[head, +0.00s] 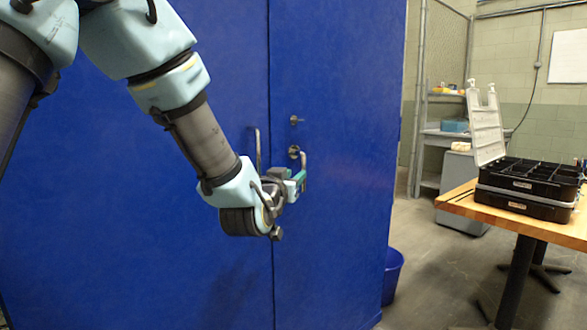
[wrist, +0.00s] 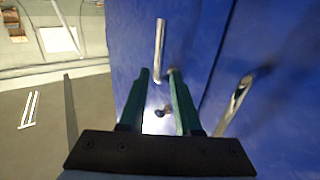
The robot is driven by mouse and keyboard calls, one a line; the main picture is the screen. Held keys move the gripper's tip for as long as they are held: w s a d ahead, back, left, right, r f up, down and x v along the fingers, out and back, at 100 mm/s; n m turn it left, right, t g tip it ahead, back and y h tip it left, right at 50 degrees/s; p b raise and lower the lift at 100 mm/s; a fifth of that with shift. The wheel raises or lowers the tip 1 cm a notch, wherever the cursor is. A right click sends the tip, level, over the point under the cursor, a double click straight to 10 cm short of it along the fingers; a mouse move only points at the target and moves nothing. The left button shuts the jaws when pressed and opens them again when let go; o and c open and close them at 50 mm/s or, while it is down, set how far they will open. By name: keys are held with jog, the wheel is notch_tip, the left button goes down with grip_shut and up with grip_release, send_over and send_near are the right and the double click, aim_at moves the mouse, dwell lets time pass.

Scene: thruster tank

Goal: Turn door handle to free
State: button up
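The right blue door (head: 330,220) bears a metal lever handle (head: 304,160) that stands upright beside a round fitting. My gripper (head: 298,183) is at the lower part of this handle, reaching in from the left. In the wrist view the handle (wrist: 159,48) is a shiny bar running away from the gap between the two green fingertips of my gripper (wrist: 158,74). The fingers are apart, with door surface showing between them. The bar's near end lies between or just beyond the tips; I cannot tell whether they touch it.
The left door has its own upright handle (head: 257,150), also in the wrist view (wrist: 238,98). A small lock (head: 295,119) is above the lever. A blue bin (head: 393,272) stands beside the cabinet. A wooden table (head: 520,222) with a black case (head: 530,184) is at right.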

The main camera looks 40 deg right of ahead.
aim_at(303, 169)
jog(key=p+x, duration=0.1)
jog(key=x, duration=0.6)
jog(key=shift+w+d, duration=0.1)
jog(key=shift+d, duration=0.2)
grip_shut()
dwell(1.1)
